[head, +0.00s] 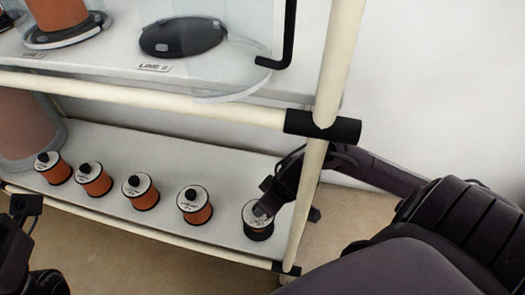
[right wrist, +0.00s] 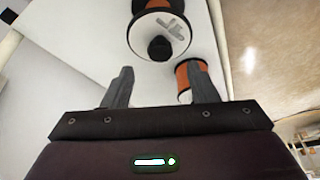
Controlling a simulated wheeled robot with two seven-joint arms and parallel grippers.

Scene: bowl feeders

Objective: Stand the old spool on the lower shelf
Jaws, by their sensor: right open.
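The old spool (head: 258,228), dark-bodied with a pale top, stands upright at the right end of the lower shelf (head: 228,160). My right gripper (head: 263,209) is at its top; I cannot tell whether they touch. In the right wrist view the right gripper (right wrist: 162,82) has its fingers wide apart, with nothing visibly held between them. A white-topped spool with a black knob (right wrist: 160,48) shows beyond the fingertips; I cannot tell which spool it is. My left gripper (head: 30,265) is partly in view at the lower left, its fingers unclear.
Several orange spools (head: 196,212) stand in a row on the lower shelf, left of the old one. A cream post (head: 308,190) and rail (head: 150,103) frame the shelf. Above is an upper shelf with a black base (head: 183,37) and a clear guard (head: 235,80).

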